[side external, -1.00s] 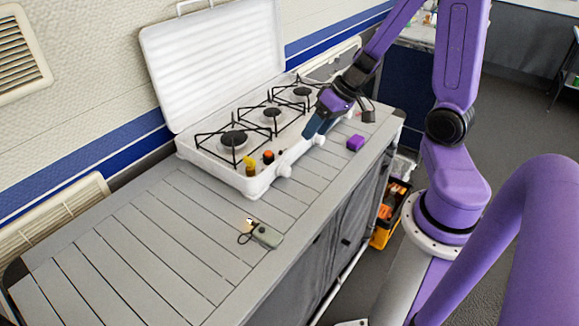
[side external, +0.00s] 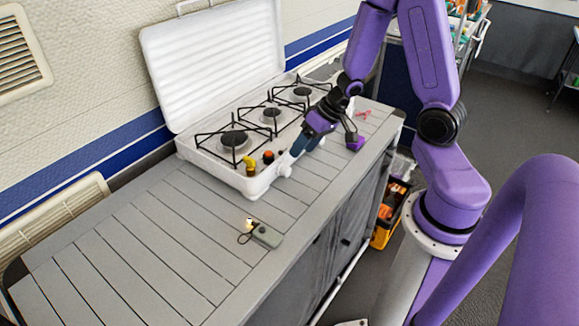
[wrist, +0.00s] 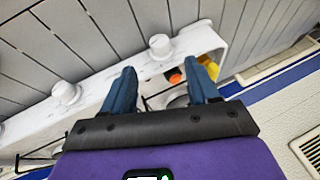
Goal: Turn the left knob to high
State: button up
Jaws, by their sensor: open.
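The white camping stove (side external: 220,175) stands open on the slatted counter, its knobs along the front edge. The left knob (side external: 284,170) is white; it also shows in the wrist view (wrist: 160,46), just beyond my fingertips and roughly centred between them. My gripper (side external: 289,159) points down and left at the stove front, close to that knob. Its two blue fingers (wrist: 161,72) are apart with nothing between them. I cannot tell the knob's setting. Another white knob (wrist: 65,92) shows to the left in the wrist view.
A yellow-topped shaker (side external: 250,166) and an orange-topped one (side external: 268,157) stand on the stove near my fingers. Black pot supports (side external: 235,140) cover the burners. A purple block (side external: 355,144) lies right of the stove. A grey-green gadget (side external: 265,235) lies in front; the left counter is clear.

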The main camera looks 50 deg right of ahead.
aim_at(290, 168)
jog(key=shift+x, duration=4.25)
jog(key=c, duration=0.8)
